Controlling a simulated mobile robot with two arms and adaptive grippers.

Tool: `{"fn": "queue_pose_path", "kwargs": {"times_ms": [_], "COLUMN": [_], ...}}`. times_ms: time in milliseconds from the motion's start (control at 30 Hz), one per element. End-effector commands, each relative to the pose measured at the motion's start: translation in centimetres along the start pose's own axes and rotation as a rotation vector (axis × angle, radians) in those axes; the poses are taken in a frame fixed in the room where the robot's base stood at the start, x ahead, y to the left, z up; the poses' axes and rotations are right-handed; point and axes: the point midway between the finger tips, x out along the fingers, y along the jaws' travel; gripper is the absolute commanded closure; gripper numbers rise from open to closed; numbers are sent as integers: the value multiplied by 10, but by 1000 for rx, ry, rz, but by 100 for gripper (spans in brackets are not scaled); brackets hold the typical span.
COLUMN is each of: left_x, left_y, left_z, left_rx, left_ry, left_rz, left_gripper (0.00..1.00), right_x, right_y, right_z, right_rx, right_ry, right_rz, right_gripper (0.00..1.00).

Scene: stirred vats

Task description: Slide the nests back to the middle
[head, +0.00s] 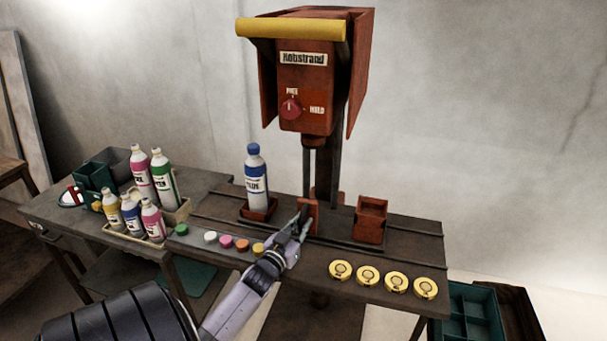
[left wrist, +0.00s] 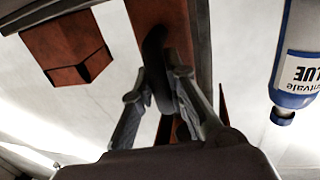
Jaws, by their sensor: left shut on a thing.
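Two red-brown nests stand on the dark bench. The left nest (head: 258,210) holds an upright white and blue bottle (head: 256,180). The right nest (head: 370,220) looks empty; a red-brown box, likely this nest, shows in the left wrist view (left wrist: 65,48). A small upright red plate (head: 313,212) stands between them, below the press. My left gripper (head: 304,222) is in front of this plate. In the left wrist view its fingers (left wrist: 158,98) are shut on a dark handle (left wrist: 154,55) in front of a red panel (left wrist: 160,14). My right gripper is not in view.
The red press (head: 305,95) with its yellow bar rises over the bench. Yellow discs (head: 368,275) and coloured caps (head: 226,241) line the front edge. Several bottles (head: 141,172) stand in trays at the left. A teal divided crate (head: 470,310) is low at right.

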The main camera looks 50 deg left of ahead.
Motion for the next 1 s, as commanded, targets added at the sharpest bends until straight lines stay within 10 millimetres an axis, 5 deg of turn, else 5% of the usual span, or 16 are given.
{"fn": "queue_pose_path", "kwargs": {"times_ms": [100,133,400,767,1000], "left_x": [1,1,0,-3,-41], "left_y": [0,0,0,0,0], "left_z": [-3,-3,-1,0,2], "left_rx": [1,1,1,0,0], "left_ry": [7,7,3,-1,-3], "left_rz": [1,1,0,0,0], "left_gripper": [100,84,66,65,65], "right_x": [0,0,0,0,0], "right_y": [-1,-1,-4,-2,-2], "right_z": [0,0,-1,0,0], "right_rx": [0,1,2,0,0], "right_ry": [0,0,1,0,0], "right_rz": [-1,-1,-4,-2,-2], "right_gripper": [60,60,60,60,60]}}
